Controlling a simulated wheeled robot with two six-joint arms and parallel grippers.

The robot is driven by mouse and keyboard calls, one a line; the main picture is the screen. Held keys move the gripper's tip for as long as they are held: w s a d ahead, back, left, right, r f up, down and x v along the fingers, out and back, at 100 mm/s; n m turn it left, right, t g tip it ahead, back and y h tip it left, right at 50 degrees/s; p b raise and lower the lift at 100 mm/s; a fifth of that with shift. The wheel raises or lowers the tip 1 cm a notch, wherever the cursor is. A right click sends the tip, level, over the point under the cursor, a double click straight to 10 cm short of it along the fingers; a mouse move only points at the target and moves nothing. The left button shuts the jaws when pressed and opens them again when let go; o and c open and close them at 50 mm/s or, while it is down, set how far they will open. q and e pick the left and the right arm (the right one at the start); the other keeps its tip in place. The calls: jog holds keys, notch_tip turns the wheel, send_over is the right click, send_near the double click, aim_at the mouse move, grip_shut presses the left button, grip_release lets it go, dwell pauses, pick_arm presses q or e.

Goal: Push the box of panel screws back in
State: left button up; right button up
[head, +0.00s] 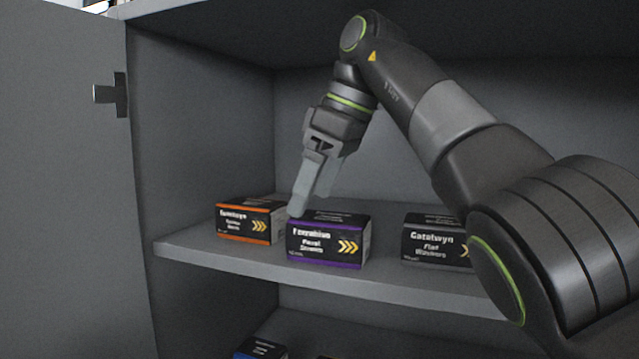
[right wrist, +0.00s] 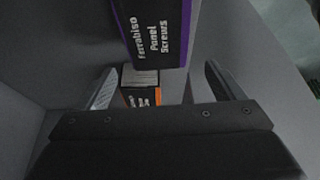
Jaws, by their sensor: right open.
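The box of panel screws (head: 327,243) is black with a purple edge and stands upright on the cabinet shelf, in the middle of three boxes. Its front is close to the shelf's front edge, further forward than its neighbours. In the right wrist view the same box (right wrist: 153,35) shows at the top, its label turned on its side. My right gripper (head: 298,206) reaches down at the box's upper left corner. In the right wrist view my right gripper (right wrist: 165,88) is open, its fingers apart; I cannot tell whether it touches the box. My left gripper is not in view.
An orange-edged box (head: 244,222) stands left of it, also seen in the right wrist view (right wrist: 141,88). A Gatalwyn flat washers box (head: 432,241) stands to the right, partly behind my arm. The shelf (head: 215,256) has a cabinet wall and open door (head: 65,190) at left. More boxes sit below.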

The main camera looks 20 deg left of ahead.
aim_at(306, 215)
jog(key=b+x, duration=0.2)
jog(key=x, duration=0.3)
jog(key=shift+w+f, duration=0.1)
jog(key=shift+f, duration=0.2)
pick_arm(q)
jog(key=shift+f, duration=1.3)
pick_arm(e)
jog(key=shift+a+f, duration=0.35)
jog(key=shift+f, duration=0.25)
